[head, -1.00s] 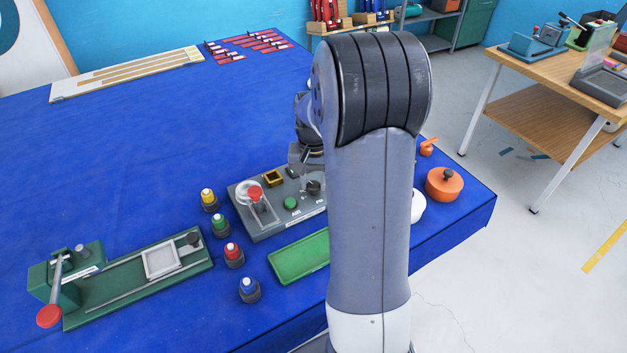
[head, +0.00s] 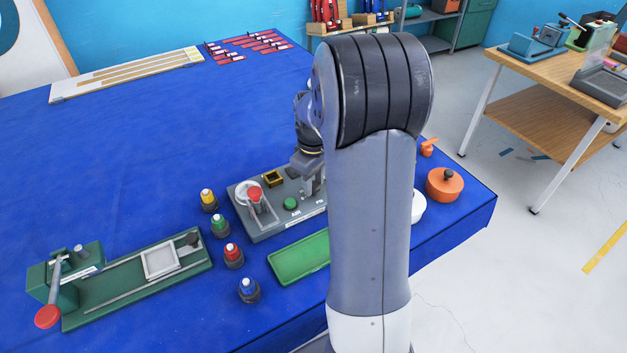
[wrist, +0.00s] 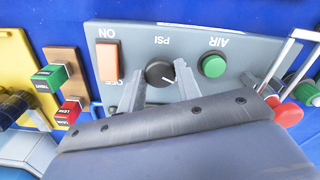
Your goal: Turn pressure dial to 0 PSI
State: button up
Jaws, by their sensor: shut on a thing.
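The pressure dial (wrist: 158,72) is a dark round knob with a white pointer line, beside upside-down "PSI" lettering on the grey control panel (wrist: 215,40) in the wrist view. The pointer slants toward the lower right there. My gripper (wrist: 160,76) has one finger on each side of the dial and is shut on it. In the head view my gripper (head: 313,187) reaches down to the right part of the control panel (head: 262,228) and hides the dial. The green AIR button (wrist: 214,65) and the orange ON/OFF switch (wrist: 107,61) flank the dial.
A red-knobbed lever (head: 255,194) stands on the panel's left. A green tray (head: 298,259) lies in front. An orange round container (head: 445,184) is at right.

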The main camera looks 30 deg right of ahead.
jog(key=shift+n, duration=2.3)
jog(key=o, duration=1)
notch_tip(320, 180, up, 11)
jog(key=shift+f+b, duration=0.1)
jog(key=shift+b, duration=0.2)
